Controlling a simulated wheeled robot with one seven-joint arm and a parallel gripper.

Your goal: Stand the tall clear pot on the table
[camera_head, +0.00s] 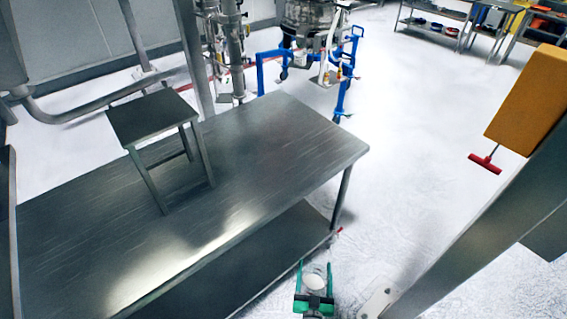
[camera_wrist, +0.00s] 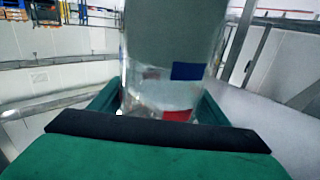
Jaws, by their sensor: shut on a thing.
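My gripper (camera_head: 315,282) has green jaws with dark pads and is at the bottom of the head view, off the table's front right corner. It is shut on the tall clear pot (camera_head: 316,271), which shows small between the fingers. In the wrist view the pot (camera_wrist: 172,62) stands large between the green fingers (camera_wrist: 160,104), with a blue and a red patch seen on or through its wall. Its lower end is hidden by the gripper. The metal table (camera_head: 270,135) has a bare top except for a small stool-like stand.
The small metal stand (camera_head: 152,116) is on the table's left part. The table's right part is clear. A lower shelf (camera_head: 270,255) runs under the top. A blue wheeled frame (camera_head: 345,85) stands behind the table. An orange block (camera_head: 527,98) is at the right.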

